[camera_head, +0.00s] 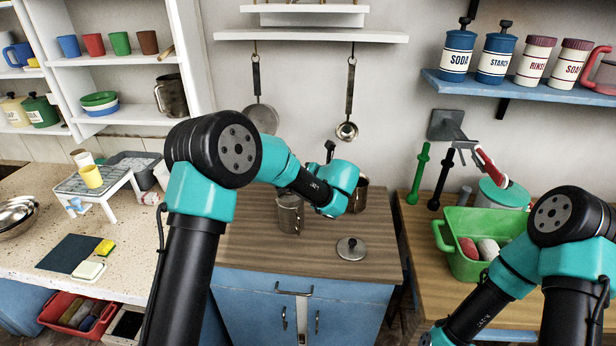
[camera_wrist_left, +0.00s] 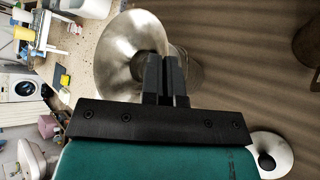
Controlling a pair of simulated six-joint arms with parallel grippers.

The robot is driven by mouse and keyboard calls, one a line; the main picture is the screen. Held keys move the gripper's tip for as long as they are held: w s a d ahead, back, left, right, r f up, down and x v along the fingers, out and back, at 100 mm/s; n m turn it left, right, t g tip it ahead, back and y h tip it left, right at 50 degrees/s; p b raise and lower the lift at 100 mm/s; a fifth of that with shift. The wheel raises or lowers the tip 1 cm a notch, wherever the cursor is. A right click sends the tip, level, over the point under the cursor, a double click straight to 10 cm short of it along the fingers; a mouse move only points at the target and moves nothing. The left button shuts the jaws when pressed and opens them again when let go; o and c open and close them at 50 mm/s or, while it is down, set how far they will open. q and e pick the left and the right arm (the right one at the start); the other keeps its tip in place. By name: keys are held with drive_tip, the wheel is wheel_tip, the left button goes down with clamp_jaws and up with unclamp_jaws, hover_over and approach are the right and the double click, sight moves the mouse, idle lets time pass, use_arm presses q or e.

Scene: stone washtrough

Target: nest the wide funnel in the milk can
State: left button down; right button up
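The wide funnel (camera_wrist_left: 118,50), a shiny metal cone with its broad mouth toward the camera, fills the upper middle of the left wrist view. My left gripper (camera_wrist_left: 163,62) has its two fingers close together across the funnel's right rim, seemingly shut on it. In the head view, my left arm hides the funnel and the fingers. The milk can (camera_head: 289,215), a grey metal vessel, stands upright on the wooden counter below my left arm. Part of it shows behind the funnel in the left wrist view (camera_wrist_left: 188,75). My right gripper is outside the frames.
A round metal lid (camera_head: 351,249) lies on the counter, right of the can. A dark brownish pot (camera_head: 358,196) stands behind my left wrist. A green basin (camera_head: 470,262) sits on the right counter. A white stand (camera_head: 98,187) with a yellow cup is at left.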

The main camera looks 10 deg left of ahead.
use_arm(q)
drive_tip(key=shift+f, duration=1.95)
idle(1.1)
drive_tip(key=c, duration=0.8)
unclamp_jaws()
drive_tip(key=shift+r, duration=0.1)
wheel_tip(320, 180, up, 7)
idle(1.2)
